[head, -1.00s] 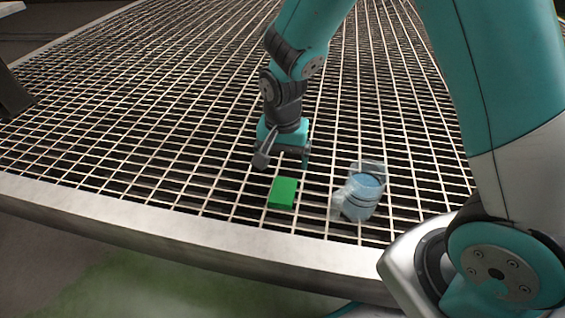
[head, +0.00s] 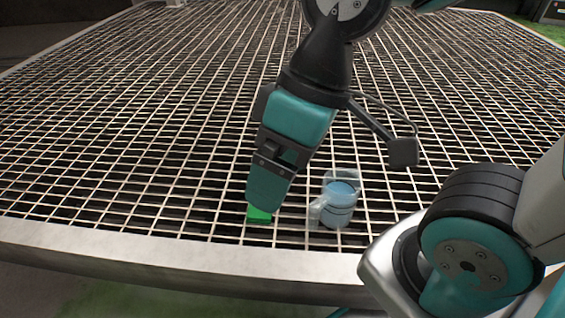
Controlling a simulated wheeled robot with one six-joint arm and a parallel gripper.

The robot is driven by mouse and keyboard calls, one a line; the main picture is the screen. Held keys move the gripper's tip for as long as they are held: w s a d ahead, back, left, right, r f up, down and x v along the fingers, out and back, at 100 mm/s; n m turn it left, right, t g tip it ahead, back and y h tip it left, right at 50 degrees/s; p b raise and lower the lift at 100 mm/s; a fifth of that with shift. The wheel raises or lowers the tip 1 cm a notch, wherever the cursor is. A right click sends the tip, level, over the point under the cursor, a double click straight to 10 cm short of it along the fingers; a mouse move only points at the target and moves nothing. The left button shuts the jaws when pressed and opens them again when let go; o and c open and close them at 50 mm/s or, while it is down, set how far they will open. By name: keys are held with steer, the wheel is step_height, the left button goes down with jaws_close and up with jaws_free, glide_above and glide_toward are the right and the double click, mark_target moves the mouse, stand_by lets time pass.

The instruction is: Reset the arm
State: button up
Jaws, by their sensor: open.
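My gripper (head: 268,188) is in the middle of the head view, tilted, with its fingers pointing down and to the left. It is seen side-on, its jaws are open, and nothing shows between them. The gripper stands in front of a green block (head: 259,216) in the picture and hides most of it. I cannot tell how high above the block the fingertips are. A clear mug with bluish contents (head: 338,205) stands upright to the right of the block, apart from the gripper.
The block and mug rest on a wide metal grating (head: 120,150) with a pale solid rim (head: 130,250) along its near edge. The grating is bare to the left and behind. My own arm links fill the top middle and lower right.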

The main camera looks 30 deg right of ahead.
step_height(320, 180, up, 41)
steer(key=p, duration=4)
steer(key=shift+f+p, duration=0.15)
steer(key=shift+p, duration=0.2)
